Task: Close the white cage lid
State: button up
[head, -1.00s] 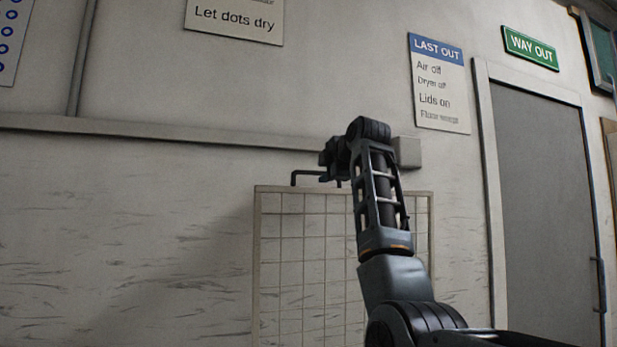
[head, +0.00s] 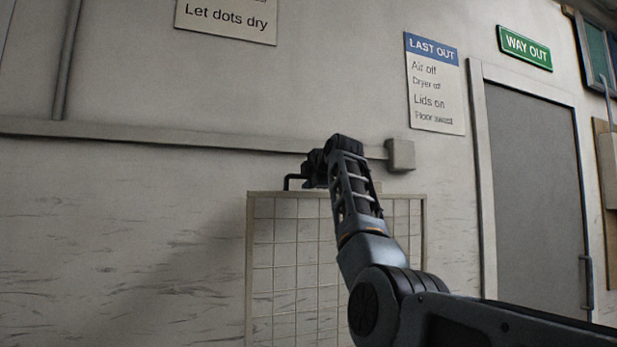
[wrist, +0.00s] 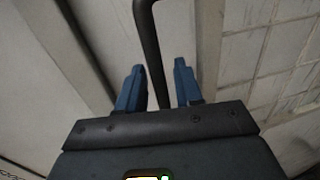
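The white cage lid (head: 290,240) stands raised in the head view as a pale framed wire grid against the wall. A black bar handle (head: 287,181) shows at its top edge. My gripper (head: 310,172) is at that top edge, beside the handle and partly hidden by my own wrist. In the wrist view, the two blue fingers of my gripper (wrist: 159,88) are apart. The dark handle bar (wrist: 149,40) runs between them, with small gaps seeming to show on both sides. The cage below the lid is out of view.
A pale rail (head: 190,137) runs along the wall behind the lid, ending at a small box (head: 400,154). A grey door (head: 535,190) is at the right. Wall signs hang above. The wall left of the lid is clear.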

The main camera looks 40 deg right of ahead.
grip_shut()
jog(key=shift+s+f, duration=0.1)
jog(key=shift+f, duration=0.05)
dwell(0.4)
